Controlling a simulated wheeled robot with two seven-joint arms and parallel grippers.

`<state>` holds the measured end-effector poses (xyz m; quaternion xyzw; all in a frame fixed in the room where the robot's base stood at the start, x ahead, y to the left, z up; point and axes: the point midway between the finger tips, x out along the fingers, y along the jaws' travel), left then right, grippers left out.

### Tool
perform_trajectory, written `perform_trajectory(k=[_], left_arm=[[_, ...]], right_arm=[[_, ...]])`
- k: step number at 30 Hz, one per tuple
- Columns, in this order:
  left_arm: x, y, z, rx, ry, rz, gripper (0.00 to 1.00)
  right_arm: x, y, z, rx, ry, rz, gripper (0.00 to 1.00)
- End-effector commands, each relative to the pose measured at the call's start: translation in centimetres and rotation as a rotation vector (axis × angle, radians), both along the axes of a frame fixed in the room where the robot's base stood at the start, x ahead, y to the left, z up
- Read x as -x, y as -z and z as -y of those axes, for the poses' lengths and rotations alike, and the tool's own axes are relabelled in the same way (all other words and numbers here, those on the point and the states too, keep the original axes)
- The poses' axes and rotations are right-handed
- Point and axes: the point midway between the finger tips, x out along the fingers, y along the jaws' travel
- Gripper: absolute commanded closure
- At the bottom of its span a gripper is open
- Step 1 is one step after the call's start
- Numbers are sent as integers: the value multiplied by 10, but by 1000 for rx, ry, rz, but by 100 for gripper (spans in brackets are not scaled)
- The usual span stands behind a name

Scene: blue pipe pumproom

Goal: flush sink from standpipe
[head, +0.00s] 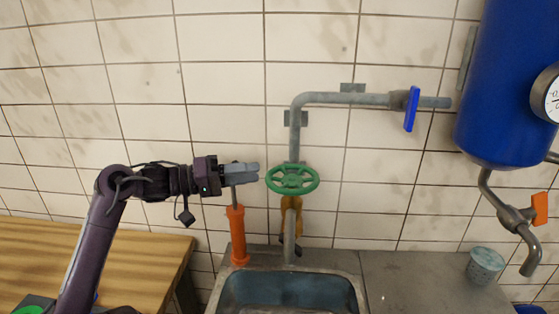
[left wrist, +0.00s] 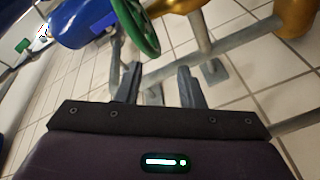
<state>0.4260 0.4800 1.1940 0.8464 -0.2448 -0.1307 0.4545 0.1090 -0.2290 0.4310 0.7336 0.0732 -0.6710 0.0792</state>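The grey standpipe (head: 295,140) rises behind the sink (head: 288,290) and bends right along the wall. It carries a green handwheel (head: 292,179) low down, above a yellow-brass valve body (head: 291,216), and a blue lever (head: 411,108) near its right end. My left gripper (head: 258,173) points right, its fingertips just left of the handwheel and apart from it. In the left wrist view its two fingers (left wrist: 159,86) stand apart with nothing between them, and the green handwheel (left wrist: 136,26) shows beyond. My right gripper is not in view.
An orange cylinder (head: 237,236) with a thin upright rod stands below my left gripper. A blue tank (head: 507,85) with an orange lever (head: 540,208) hangs at right. A perforated grey cup (head: 486,265) stands on the counter (head: 415,283). A wooden worktop (head: 150,245) is at left.

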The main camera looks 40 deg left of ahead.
Motion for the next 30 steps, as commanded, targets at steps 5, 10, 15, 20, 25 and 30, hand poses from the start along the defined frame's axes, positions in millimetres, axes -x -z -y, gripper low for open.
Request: perform_trajectory(k=[5, 10, 15, 20, 25, 30], left_arm=[[-2, -4, 6, -1, 11, -3, 65], [-21, -6, 19, 0, 13, -3, 65], [-44, -6, 34, 0, 13, -3, 65], [-59, -5, 42, 0, 11, -2, 65], [-63, -3, 45, 0, 10, -2, 65], [-63, -3, 45, 0, 9, -3, 65]], right_arm=[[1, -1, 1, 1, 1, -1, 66], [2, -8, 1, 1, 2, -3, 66], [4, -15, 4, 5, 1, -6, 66], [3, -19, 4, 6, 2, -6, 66], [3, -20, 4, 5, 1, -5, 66], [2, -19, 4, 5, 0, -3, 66]])
